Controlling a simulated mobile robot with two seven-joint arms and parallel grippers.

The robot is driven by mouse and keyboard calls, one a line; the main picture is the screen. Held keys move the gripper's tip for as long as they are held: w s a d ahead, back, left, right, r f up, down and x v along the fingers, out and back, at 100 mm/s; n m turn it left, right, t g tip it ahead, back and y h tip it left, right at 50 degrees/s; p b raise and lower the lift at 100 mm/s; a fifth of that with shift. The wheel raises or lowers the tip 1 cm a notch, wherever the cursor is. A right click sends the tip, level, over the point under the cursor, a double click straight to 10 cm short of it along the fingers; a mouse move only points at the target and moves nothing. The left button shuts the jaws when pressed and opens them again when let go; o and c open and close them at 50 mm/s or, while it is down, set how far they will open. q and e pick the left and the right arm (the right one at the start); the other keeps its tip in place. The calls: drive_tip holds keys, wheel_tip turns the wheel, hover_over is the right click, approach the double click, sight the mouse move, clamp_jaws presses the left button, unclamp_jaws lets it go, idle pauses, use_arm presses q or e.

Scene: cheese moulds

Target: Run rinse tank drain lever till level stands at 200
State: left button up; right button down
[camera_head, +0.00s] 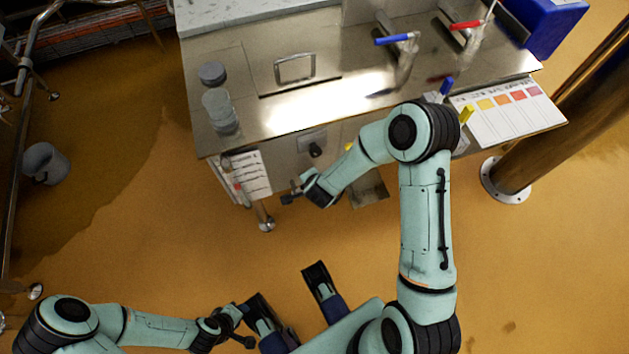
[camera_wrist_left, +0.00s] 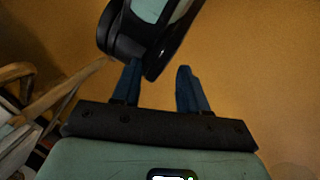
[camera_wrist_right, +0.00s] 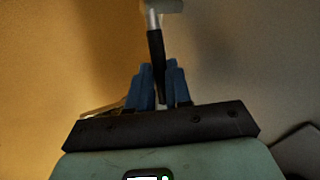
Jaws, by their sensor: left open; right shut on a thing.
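My right gripper (camera_wrist_right: 157,85) is shut on the black grip of a lever (camera_wrist_right: 155,48). The lever runs up from between the blue fingers to a pale metal fitting at the top of the right wrist view. In the head view the right gripper (camera_head: 296,191) is low in front of the steel tank bench (camera_head: 225,60); the lever there is small and partly hidden by the hand. My left gripper (camera_wrist_left: 158,88) is open and empty, with a teal and black part of my own body close beyond its fingertips. I cannot read any level number.
The bench carries a lid with a handle (camera_head: 295,70), a clear jar (camera_head: 219,110), a blue-levered tap (camera_head: 396,40) and a red-levered tap (camera_head: 468,25). A colour chart (camera_head: 510,108) lies at the right. A grey bucket (camera_head: 45,163) stands on the floor at left. A post (camera_head: 560,130) stands right.

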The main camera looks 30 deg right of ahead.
idle(0.3)
drive_tip(key=c, duration=1.1)
unclamp_jaws()
drive_tip(key=shift+o, duration=0.2)
use_arm(q)
drive_tip(key=shift+r, duration=0.1)
use_arm(e)
drive_tip(key=shift+r, duration=0.1)
use_arm(q)
drive_tip(key=s+d+r+g+p, duration=0.1)
drive_tip(key=s+d+r+p, duration=0.1)
drive_tip(key=s+r+p, duration=0.2)
drive_tip(key=shift+s+r+g+h, duration=0.3)
drive_tip(key=shift+s+g, duration=0.1)
drive_tip(key=shift+s, duration=0.15)
use_arm(e)
drive_tip(key=v, duration=1.3)
drive_tip(key=shift+s+r, duration=0.1)
